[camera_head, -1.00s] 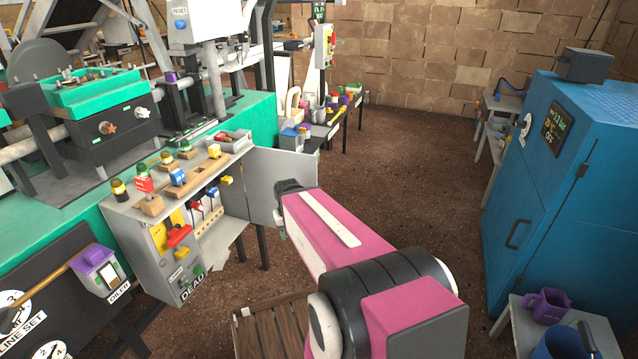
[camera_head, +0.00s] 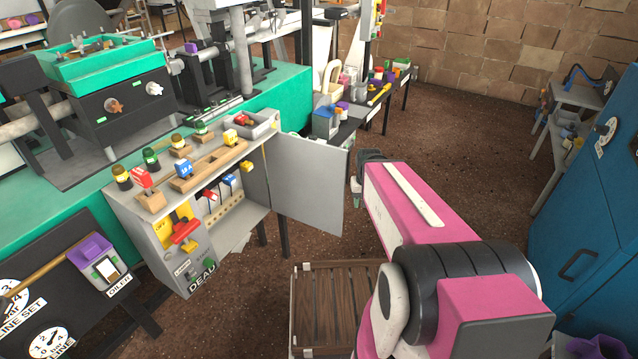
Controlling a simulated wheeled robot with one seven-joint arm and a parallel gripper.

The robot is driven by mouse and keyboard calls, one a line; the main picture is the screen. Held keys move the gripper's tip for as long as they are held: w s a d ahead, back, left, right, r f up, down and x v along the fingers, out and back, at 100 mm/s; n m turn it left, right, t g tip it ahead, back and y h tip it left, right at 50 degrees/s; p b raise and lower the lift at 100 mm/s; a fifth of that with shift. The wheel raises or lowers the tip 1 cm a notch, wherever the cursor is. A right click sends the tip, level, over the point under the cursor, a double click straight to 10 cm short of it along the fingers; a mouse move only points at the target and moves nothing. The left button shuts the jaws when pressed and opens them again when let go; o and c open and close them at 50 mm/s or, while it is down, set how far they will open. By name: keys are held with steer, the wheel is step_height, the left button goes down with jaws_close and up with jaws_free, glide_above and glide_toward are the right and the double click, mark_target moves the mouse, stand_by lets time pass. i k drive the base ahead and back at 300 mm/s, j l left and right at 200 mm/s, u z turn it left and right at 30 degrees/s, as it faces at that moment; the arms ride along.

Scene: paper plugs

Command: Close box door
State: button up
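The grey box (camera_head: 150,238) stands against the green machine bench at the left. Its grey door (camera_head: 308,186) is swung open to the right, so the inside shows, with plugs and a wooden strip of holes. My pink arm reaches in from the lower right. My gripper (camera_head: 357,190) is small and dark at the arm's far end, just right of the door's free edge. I cannot tell whether it touches the door. Its fingers are too small and partly hidden to tell open from shut.
Plugs in wooden blocks (camera_head: 205,165) stand on top of the box. A slatted wooden platform (camera_head: 335,305) lies on the floor below my arm. A blue cabinet (camera_head: 590,220) stands at the right. A low table (camera_head: 345,128) with small items is behind the door. Brown floor is open between.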

mark_target(306, 178)
steer(key=i+l+u, duration=0.2)
steer(key=i+l, duration=0.2)
steer(key=i+l+u, duration=0.2)
steer(key=u, duration=0.15)
steer(key=i+l+u, duration=0.5)
steer(key=u, duration=0.2)
steer(key=l+u, duration=0.75)
steer(key=l, duration=0.15)
steer(key=k+l+u, duration=0.1)
steer(key=l+u, duration=0.25)
steer(key=k+l+u, duration=0.15)
steer(key=l+u, duration=0.25)
steer(key=k+l+u, duration=0.2)
steer(key=l+u, duration=0.15)
steer(key=l, duration=0.15)
steer(key=u, duration=0.3)
